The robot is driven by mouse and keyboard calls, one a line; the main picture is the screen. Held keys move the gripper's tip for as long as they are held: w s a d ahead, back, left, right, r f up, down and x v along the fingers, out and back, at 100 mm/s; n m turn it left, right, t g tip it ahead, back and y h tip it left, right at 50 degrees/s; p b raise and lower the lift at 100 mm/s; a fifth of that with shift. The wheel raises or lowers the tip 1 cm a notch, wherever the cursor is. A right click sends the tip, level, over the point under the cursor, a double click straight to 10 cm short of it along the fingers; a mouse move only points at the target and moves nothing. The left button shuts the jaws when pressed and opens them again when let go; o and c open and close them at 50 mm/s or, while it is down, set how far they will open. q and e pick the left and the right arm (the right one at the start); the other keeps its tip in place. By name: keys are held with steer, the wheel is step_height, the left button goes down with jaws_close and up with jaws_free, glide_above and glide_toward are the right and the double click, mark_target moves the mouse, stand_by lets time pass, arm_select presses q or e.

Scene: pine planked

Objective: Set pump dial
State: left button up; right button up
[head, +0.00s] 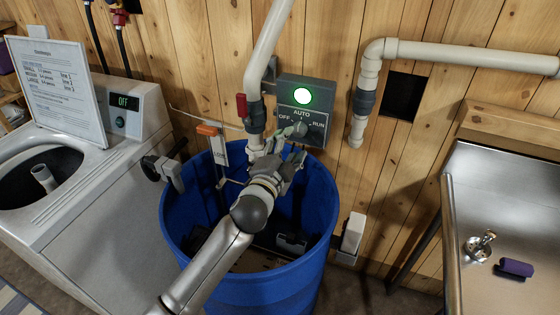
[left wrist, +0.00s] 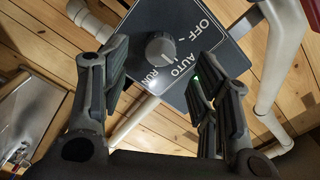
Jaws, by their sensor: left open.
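The grey pump control box (head: 318,90) is on the plank wall above a blue barrel. It has a lit green lamp (head: 302,96) and a dial labelled OFF, AUTO and RUN. In the left wrist view the round grey dial (left wrist: 160,48) stands between and beyond my fingertips, with clear space around it. I cannot tell surely which label its pointer faces. My left gripper (head: 288,146) is open and empty, just in front of the box's lower part; it also fills the lower left wrist view (left wrist: 160,82). My right gripper is not in view.
The blue barrel (head: 180,225) stands below my left arm. White pipes (head: 266,50) with valves run beside the box. A washer (head: 125,190) with an OFF display is at left. A metal sink counter (head: 500,200) with a purple roll (head: 516,268) is at right.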

arm_select(q)
steer(key=v, duration=0.6)
steer(key=shift+s, duration=0.3)
steer(key=shift+a, duration=0.1)
